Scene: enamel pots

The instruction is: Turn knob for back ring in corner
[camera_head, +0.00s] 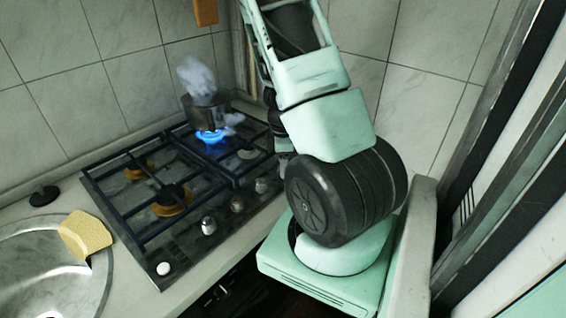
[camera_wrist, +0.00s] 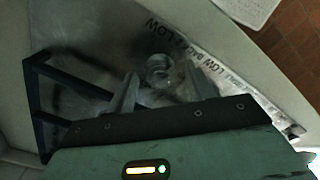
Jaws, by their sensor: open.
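A metal pot (camera_head: 202,113) stands over a lit blue flame (camera_head: 210,136) on the back corner ring of the black hob (camera_head: 160,250), with steam above it. Metal knobs line the hob's front edge, among them one near my arm (camera_head: 261,185), a middle one (camera_head: 237,203) and a nearer one (camera_head: 209,225). In the wrist view my gripper (camera_wrist: 161,78) is open, its two fingers on either side of a round metal knob (camera_wrist: 160,66). I cannot tell whether they touch it. In the head view my arm hides the gripper.
Dark grate bars (camera_wrist: 68,78) lie left of the fingers in the wrist view. A metal sink (camera_head: 40,265) with a yellow sponge (camera_head: 86,234) is at the left. Tiled walls close in the hob's back corner. A white button (camera_head: 163,268) is at the hob's near corner.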

